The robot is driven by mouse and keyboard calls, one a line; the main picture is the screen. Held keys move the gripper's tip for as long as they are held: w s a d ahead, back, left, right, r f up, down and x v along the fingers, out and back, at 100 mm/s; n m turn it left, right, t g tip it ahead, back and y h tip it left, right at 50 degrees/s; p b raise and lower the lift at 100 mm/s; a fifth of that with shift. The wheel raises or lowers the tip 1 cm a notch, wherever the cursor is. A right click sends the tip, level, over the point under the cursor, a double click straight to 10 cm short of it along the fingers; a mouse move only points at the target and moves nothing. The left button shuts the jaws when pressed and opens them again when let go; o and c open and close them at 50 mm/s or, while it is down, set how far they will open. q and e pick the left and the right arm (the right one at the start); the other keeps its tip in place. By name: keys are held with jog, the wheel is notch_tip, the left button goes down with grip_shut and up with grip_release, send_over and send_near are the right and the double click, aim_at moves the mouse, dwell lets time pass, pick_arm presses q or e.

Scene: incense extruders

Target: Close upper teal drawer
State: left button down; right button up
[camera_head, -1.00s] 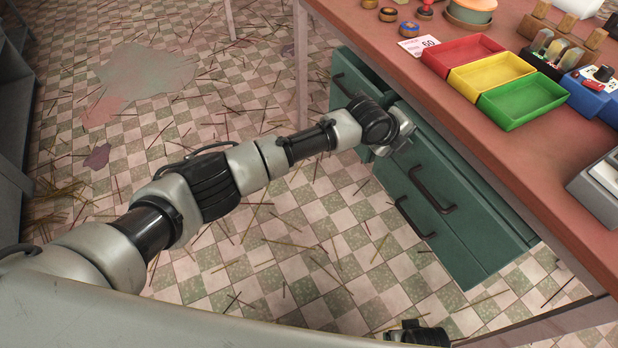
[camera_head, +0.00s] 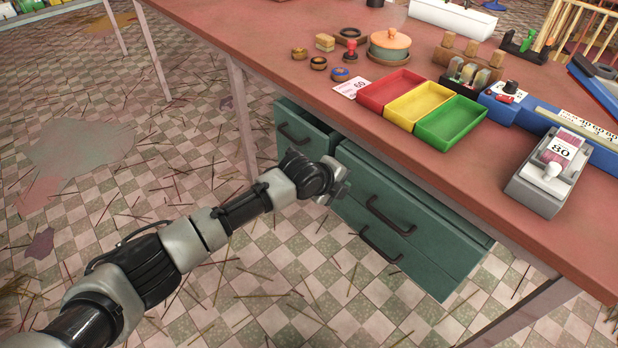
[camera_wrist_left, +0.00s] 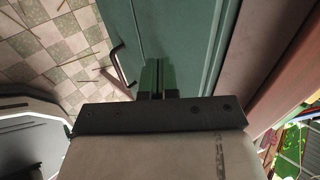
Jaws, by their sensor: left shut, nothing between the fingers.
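The teal drawers sit under the red-brown table. The upper teal drawer (camera_head: 362,187) has a dark bar handle (camera_head: 388,218), and a lower handle (camera_head: 379,246) shows below it. The upper drawer's front stands out a little under the table edge; how far is hard to tell. My left gripper (camera_head: 333,186) is at the left end of this drawer front. In the left wrist view its shut, empty fingers (camera_wrist_left: 158,76) point at the teal face (camera_wrist_left: 176,35), beside a handle (camera_wrist_left: 121,66). Contact cannot be told. My right gripper is out of view.
Another teal drawer front (camera_head: 302,132) with a handle is left of my gripper. On the table (camera_head: 455,185) are red (camera_head: 390,88), yellow (camera_head: 421,105) and green (camera_head: 451,121) trays and a grey device (camera_head: 545,183). A table leg (camera_head: 243,120) stands at left. The tiled floor, strewn with sticks, is open in front.

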pick_arm(q)
jog(key=p+v, duration=0.1)
jog(key=v, duration=0.8)
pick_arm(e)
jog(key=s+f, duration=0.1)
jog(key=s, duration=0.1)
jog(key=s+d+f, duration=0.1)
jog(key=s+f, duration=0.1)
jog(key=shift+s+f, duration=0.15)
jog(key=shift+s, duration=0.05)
